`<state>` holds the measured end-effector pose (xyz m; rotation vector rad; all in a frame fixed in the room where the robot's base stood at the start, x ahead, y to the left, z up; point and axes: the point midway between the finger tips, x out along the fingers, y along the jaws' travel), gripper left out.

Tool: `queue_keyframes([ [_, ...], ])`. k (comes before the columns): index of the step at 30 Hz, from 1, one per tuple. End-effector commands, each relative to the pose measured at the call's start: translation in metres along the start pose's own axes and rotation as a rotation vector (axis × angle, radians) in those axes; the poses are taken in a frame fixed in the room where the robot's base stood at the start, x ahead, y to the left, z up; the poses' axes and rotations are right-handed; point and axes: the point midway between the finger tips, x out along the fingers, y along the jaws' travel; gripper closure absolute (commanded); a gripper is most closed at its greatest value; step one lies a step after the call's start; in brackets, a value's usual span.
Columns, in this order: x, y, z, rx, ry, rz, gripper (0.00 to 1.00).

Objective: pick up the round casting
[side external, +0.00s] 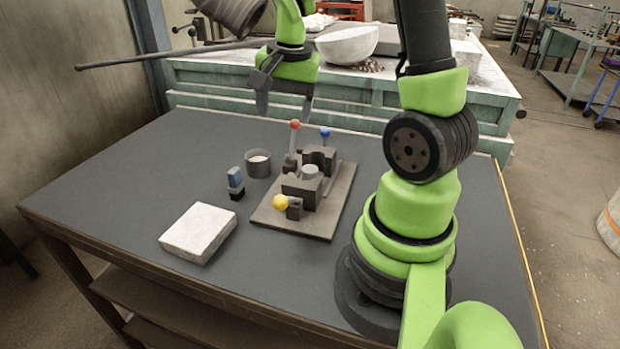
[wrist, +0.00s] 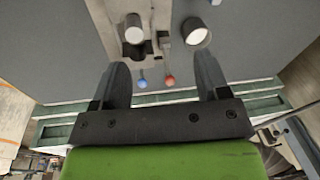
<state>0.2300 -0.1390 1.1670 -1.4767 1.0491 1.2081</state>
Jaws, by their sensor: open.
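The round casting (side external: 310,171) is a short light-grey cylinder seated between the dark blocks of a fixture on the bench. In the wrist view its pale round top (wrist: 133,28) shows near the top edge, left of centre. My gripper (side external: 285,108) is open and empty, raised above the far side of the fixture and pointing down. In the wrist view its two fingers (wrist: 160,68) are spread wide, with the casting beyond their tips and apart from them.
The fixture plate (side external: 328,215) carries red (side external: 295,125), blue (side external: 325,132) and yellow (side external: 280,202) knobs.

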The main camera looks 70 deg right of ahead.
Motion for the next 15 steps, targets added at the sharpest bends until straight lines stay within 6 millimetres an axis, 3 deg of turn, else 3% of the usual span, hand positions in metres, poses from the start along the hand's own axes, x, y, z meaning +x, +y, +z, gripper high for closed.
queue_keyframes([
  [1,0.019,0.009,-0.013,0.079,-0.020,0.044,0.31],
  [6,0.059,0.033,-0.039,0.258,-0.052,0.124,0.31],
  [15,0.099,0.048,-0.043,0.328,-0.069,0.158,0.31],
])
